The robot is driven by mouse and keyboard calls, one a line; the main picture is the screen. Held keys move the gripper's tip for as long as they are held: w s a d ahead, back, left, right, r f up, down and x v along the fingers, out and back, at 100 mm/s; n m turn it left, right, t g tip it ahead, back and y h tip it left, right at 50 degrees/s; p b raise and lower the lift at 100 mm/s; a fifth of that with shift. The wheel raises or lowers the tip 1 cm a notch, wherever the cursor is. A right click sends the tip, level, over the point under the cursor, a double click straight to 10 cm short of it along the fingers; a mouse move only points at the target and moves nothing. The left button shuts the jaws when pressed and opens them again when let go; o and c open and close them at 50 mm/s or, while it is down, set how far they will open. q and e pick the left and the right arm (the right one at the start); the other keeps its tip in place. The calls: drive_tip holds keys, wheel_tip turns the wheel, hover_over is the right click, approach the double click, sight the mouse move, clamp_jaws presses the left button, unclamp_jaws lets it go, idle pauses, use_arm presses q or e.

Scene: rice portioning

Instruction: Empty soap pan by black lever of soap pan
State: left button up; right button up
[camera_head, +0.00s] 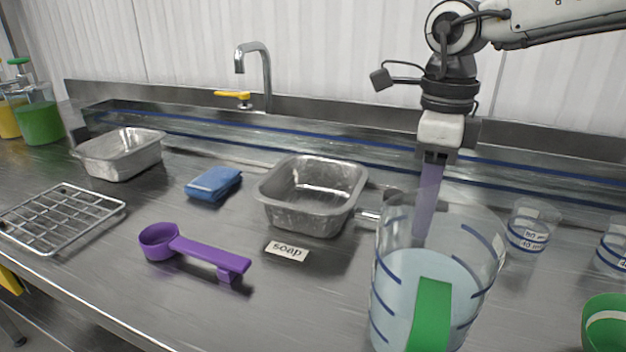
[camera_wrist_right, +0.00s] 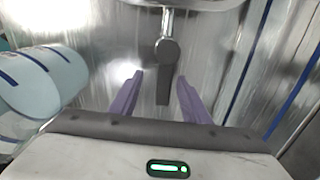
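The soap pan (camera_head: 312,196) is a square metal pan on the steel counter, behind a white "soap" label (camera_head: 287,251). It looks empty inside apart from reflections. Its short metal handle comes out on the right side, and its edge shows at the top of the right wrist view (camera_wrist_right: 186,3). The black lever (camera_wrist_right: 165,82) hangs at the handle's end. My right gripper (camera_wrist_right: 159,80) is open, with one purple finger on each side of the lever, apart from it. In the head view its fingers (camera_head: 427,205) point down, partly behind the clear jug. My left gripper is out of view.
A large clear jug (camera_head: 392,290) with a green handle stands close in front of my right gripper. A purple scoop (camera_head: 200,250), blue cloth (camera_head: 213,183), second metal pan (camera_head: 122,155) and wire rack (camera_head: 60,218) lie left. Small measuring cups (camera_head: 530,225) stand right.

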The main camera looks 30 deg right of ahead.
drive_tip(key=o, duration=0.7)
drive_tip(key=shift+o, duration=0.5)
drive_tip(key=shift+w, duration=0.1)
wheel_tip(320, 180, up, 5)
drive_tip(key=p, duration=0.4)
drive_tip(key=shift+f, duration=0.1)
wheel_tip(320, 180, up, 2)
drive_tip(key=shift+d+r+p, duration=0.1)
drive_tip(key=shift+r+p, duration=0.15)
drive_tip(key=shift+p, duration=0.8)
drive_tip(key=shift+r, duration=0.3)
drive_tip(key=shift+r+p, duration=0.1)
drive_tip(key=shift+p, duration=0.2)
